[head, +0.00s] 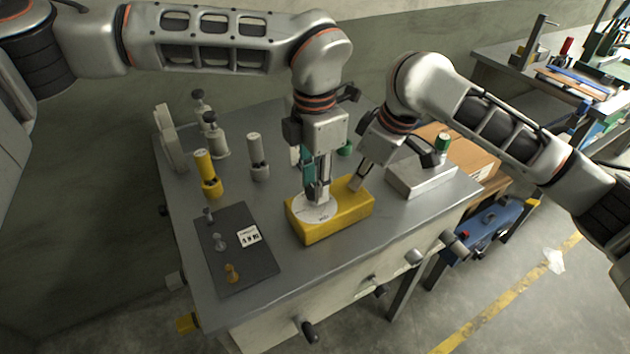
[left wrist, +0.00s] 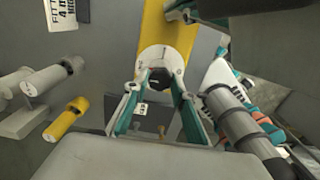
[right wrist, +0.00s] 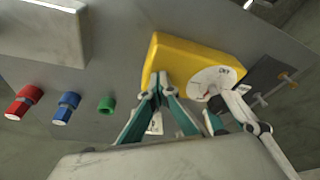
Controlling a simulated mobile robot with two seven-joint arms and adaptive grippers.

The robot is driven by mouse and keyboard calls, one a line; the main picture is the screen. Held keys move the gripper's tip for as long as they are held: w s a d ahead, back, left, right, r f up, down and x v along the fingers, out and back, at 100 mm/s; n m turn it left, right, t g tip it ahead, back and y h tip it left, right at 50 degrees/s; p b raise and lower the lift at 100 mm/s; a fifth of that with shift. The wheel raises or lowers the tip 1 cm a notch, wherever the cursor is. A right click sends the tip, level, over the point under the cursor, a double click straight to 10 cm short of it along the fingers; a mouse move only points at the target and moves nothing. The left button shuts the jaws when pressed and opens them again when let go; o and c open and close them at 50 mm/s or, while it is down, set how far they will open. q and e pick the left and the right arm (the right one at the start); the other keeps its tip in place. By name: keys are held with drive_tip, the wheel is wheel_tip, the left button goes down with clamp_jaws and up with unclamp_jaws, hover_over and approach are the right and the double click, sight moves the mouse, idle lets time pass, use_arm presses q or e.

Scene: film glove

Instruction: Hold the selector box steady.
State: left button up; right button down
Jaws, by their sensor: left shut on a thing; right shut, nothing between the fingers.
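The yellow selector box (head: 352,211) sits on the grey bench top, with a white round dial (head: 313,212) on its upper face. My left gripper (head: 318,192) points down over the dial. In the left wrist view a dark knob (left wrist: 159,79) at the dial's centre is between the fingers of my left gripper (left wrist: 158,88), which is shut on it. My right gripper (head: 355,185) is shut and empty, its tips at the top of the box beside the dial. In the right wrist view the closed tips (right wrist: 160,82) are at the yellow box (right wrist: 190,62); contact is hard to tell.
A dark mat (head: 238,265) with small pegs and a label lies left of the box. Yellow (head: 206,172) and grey (head: 258,157) cylinders stand behind it. A grey metal block (head: 420,178) is to the right. Handles (head: 310,331) stick out from the bench front.

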use_arm(q)
drive_tip(key=shift+s+f, duration=0.1)
drive_tip(key=shift+s, duration=0.05)
use_arm(e)
drive_tip(key=shift+d+f, duration=0.3)
drive_tip(key=shift+f, duration=0.2)
use_arm(q)
drive_tip(key=o, duration=1.1)
drive_tip(key=shift+a, duration=0.1)
use_arm(e)
drive_tip(key=shift+s+a, duration=0.1)
drive_tip(key=shift+a, duration=0.05)
use_arm(q)
drive_tip(key=shift+r, duration=0.35)
wheel_tip(320, 180, up, 12)
drive_tip(key=shift+f, duration=0.25)
use_arm(e)
drive_tip(key=shift+r, duration=0.1)
drive_tip(key=shift+r, duration=0.8)
drive_tip(key=shift+a+r, duration=0.1)
drive_tip(key=shift+r, duration=1.85)
